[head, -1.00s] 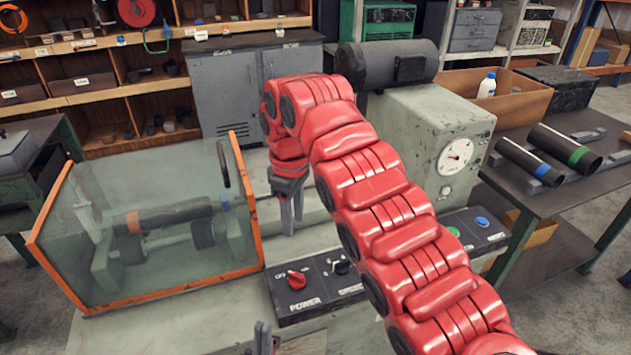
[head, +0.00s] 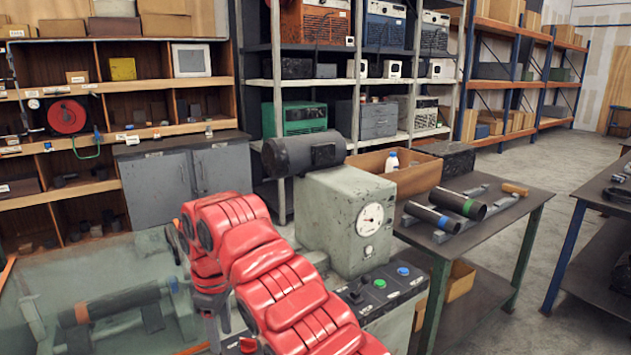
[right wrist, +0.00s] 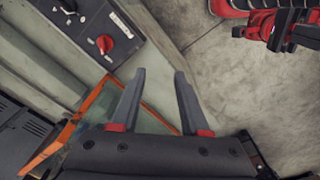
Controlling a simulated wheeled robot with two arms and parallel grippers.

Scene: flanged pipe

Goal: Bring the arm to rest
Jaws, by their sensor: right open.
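My right arm shows in the head view, bent over the grey machine with its wrist pointing down. Its gripper (head: 213,335) hangs beside the machine's clear guard, near the red power knob (head: 247,345). In the right wrist view the two dark fingers of this gripper (right wrist: 160,75) are apart with nothing between them. The pale floor and the machine's edge lie beyond them. My left gripper is outside the head view. Red and dark parts at the top right of the right wrist view appear to be my other arm; its jaws cannot be made out.
The clear guard (head: 40,285) with an orange frame covers a pipe (head: 115,303). The control panel (head: 375,290) and a gauge (head: 370,217) stand right of the arm. A side table (head: 510,212) holds two dark pipes. Open floor lies further right.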

